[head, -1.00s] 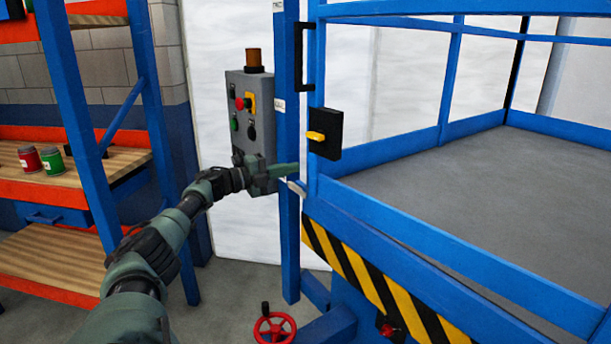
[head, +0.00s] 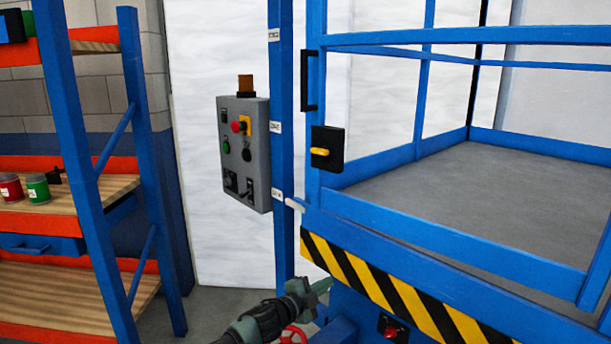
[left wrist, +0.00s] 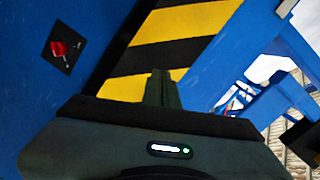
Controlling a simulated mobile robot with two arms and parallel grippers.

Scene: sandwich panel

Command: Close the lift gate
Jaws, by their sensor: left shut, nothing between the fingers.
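The lift gate (head: 313,100) is a blue tubular frame at the near side of the platform in the head view. Its upright carries a black vertical handle (head: 306,80) and a black latch box (head: 327,148) with a yellow lever (head: 320,152). I cannot tell whether the gate is fully shut. My left gripper (head: 322,287) is low, below the latch and beside the yellow-black striped edge (head: 390,290). Its fingers are together and empty; they also show in the left wrist view (left wrist: 161,88) in front of the stripes. My right gripper is not in view.
A grey control box (head: 245,150) hangs on a blue post (head: 283,110) left of the gate. A red handwheel (head: 293,337) is partly behind my arm. A red knob (head: 392,328) sits below the stripes. A shelf with cans (head: 38,188) stands left.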

